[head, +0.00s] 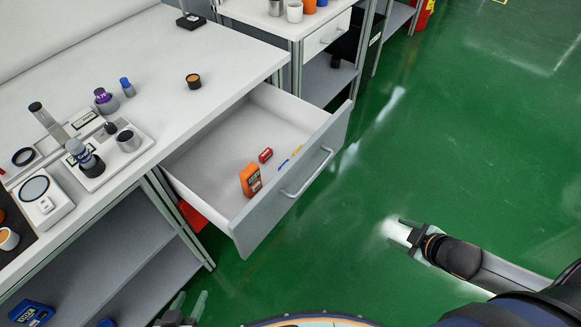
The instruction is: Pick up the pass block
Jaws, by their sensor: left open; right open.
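I cannot tell for sure which object is the pass block. A small red block (265,155) with a pale marking lies in the open drawer (205,185). An orange device (250,180) with a dark face stands in front of it, and small blue and yellow sticks (290,157) lie to its right. My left gripper (189,302) is open at the bottom edge, in front of the workbench and below the drawer in the picture, partly cut off. My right gripper (398,232) is open and empty over the green floor, right of the drawer. Neither touches anything.
The pulled-out drawer front (285,187) with its handle juts over the floor. The white bench top (160,60) bears bottles, a tray (110,165) and a scale-like device (40,200). A red object (192,217) shows under the drawer. The floor at right is clear.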

